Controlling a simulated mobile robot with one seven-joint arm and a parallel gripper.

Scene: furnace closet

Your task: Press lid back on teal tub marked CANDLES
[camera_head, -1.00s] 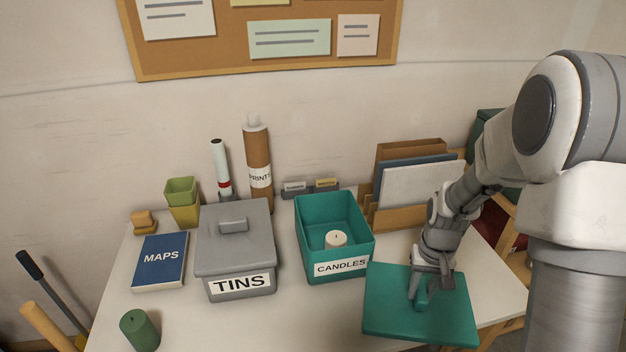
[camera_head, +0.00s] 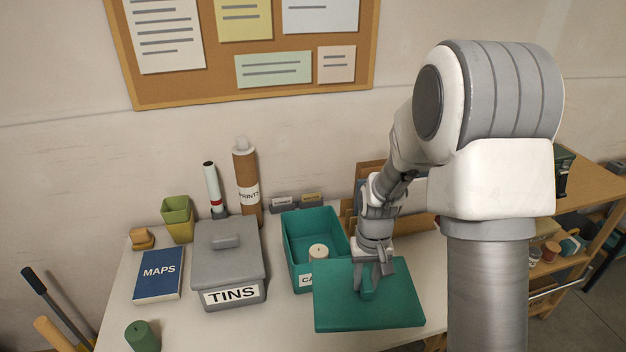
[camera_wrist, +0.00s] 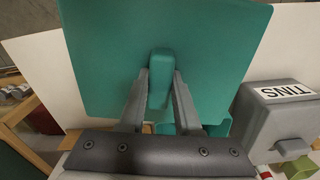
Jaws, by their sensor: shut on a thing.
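The teal tub (camera_head: 300,229) stands open on the table, with a pale candle (camera_head: 318,252) inside. Its label is mostly hidden behind the teal lid (camera_head: 400,312); only the first letters show. My gripper (camera_head: 369,284) is shut on the handle (camera_wrist: 160,78) in the middle of the lid. The lid is held in front and to the right of the tub, overlapping its front right corner in the head view. In the wrist view the lid (camera_wrist: 105,50) fills the centre and a bit of the tub (camera_wrist: 215,127) shows past its edge.
A grey lidded TINS box (camera_head: 229,268) stands just left of the tub. A blue MAPS book (camera_head: 158,274) and a green candle (camera_head: 142,337) lie further left. Tubes (camera_head: 246,185) and file holders stand behind. A shelf unit (camera_head: 590,190) is at right.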

